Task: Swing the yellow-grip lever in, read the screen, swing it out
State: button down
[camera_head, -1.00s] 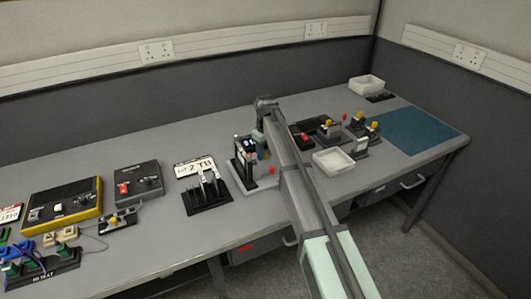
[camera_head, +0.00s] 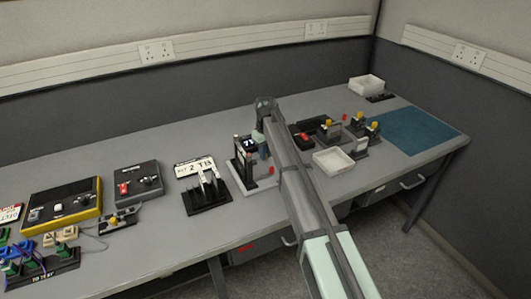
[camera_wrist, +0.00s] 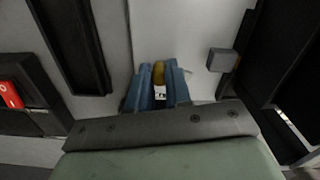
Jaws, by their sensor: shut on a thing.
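The yellow grip of the lever (camera_wrist: 158,71) shows in the wrist view between the two blue fingers of my gripper (camera_wrist: 159,82), which is shut on it. A small pale piece with dark marks shows just below the grip. In the head view my gripper (camera_head: 263,151) is low beside a black upright stand, partly hidden by my arm. The small lit screen (camera_head: 249,143) is at the top of this stand. It has light marks on it, too small to read. The lever's own arm and pivot are mostly hidden.
A red block (camera_head: 271,169) stands to the right of the stand. A black rack (camera_head: 207,193) is to its left. A white tray (camera_head: 333,161) and several yellow-topped fixtures are right of my arm. A red switch (camera_wrist: 10,95) shows at left in the wrist view. A teal mat (camera_head: 413,131) lies clear.

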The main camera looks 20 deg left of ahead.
jog(key=shift+s+d+m, duration=0.1)
jog(key=shift+s+m, duration=0.25)
jog(key=shift+m, duration=0.75)
jog(key=shift+s+m, duration=0.3)
jog(key=shift+m, duration=0.8)
jog(key=c, duration=1.1)
grip_release()
jog(key=shift+o, duration=0.2)
notch_tip(320, 180, up, 14)
